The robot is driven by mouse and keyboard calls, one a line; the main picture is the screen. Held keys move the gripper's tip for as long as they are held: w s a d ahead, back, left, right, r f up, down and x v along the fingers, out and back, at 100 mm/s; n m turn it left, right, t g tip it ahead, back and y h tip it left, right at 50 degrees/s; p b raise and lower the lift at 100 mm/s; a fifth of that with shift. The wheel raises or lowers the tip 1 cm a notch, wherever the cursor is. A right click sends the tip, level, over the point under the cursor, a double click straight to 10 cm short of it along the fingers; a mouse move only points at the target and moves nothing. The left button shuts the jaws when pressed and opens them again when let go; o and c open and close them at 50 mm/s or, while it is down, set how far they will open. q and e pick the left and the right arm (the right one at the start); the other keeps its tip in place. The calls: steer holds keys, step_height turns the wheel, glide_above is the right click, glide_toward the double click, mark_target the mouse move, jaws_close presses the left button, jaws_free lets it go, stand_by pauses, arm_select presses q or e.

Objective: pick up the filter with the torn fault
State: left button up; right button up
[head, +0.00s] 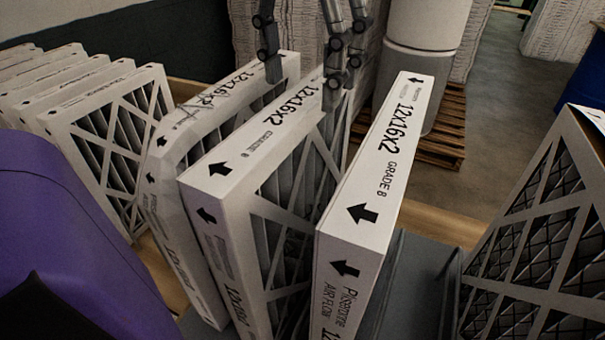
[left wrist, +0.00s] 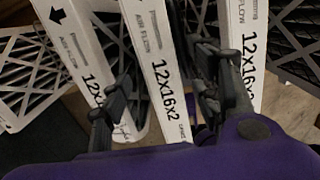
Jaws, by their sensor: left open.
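Three white-framed filters stand on edge side by side: a left one (head: 190,118) with a dented near corner and dark scratch-like marks, a middle one (head: 235,155) and a right one (head: 375,160). I cannot clearly make out a tear on any of them. My left gripper (head: 302,75) is open, pointing down over the far part of the row. In the left wrist view its fingers (left wrist: 168,95) lie either side of the middle filter (left wrist: 155,60), apart from it. The left filter (left wrist: 88,60) and the right filter (left wrist: 248,70) flank them. My right gripper is not in view.
More filters (head: 105,105) stand in a row at the upper left. A large filter with dark mesh (head: 535,230) leans at the right. A wooden pallet (head: 445,130) and a white cylinder (head: 418,60) are behind. The gaps between the three filters are narrow.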

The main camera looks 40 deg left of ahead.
mark_target(295, 105)
arm_select(q)
steer(key=shift+n+g, duration=0.3)
steer(key=shift+g, duration=0.1)
steer(key=s+f, duration=0.1)
steer(key=s+d+f, duration=0.1)
steer(key=s, duration=0.1)
steer(key=shift+d+f, duration=0.1)
steer(key=shift+f, duration=0.1)
steer(key=f, duration=0.5)
steer(key=shift+a+f+p, duration=0.2)
steer(key=shift+f+p, duration=0.05)
steer(key=shift+p, duration=0.05)
steer(key=shift+f, duration=0.35)
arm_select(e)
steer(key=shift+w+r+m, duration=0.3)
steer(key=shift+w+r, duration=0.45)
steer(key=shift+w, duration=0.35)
arm_select(q)
jaws_close()
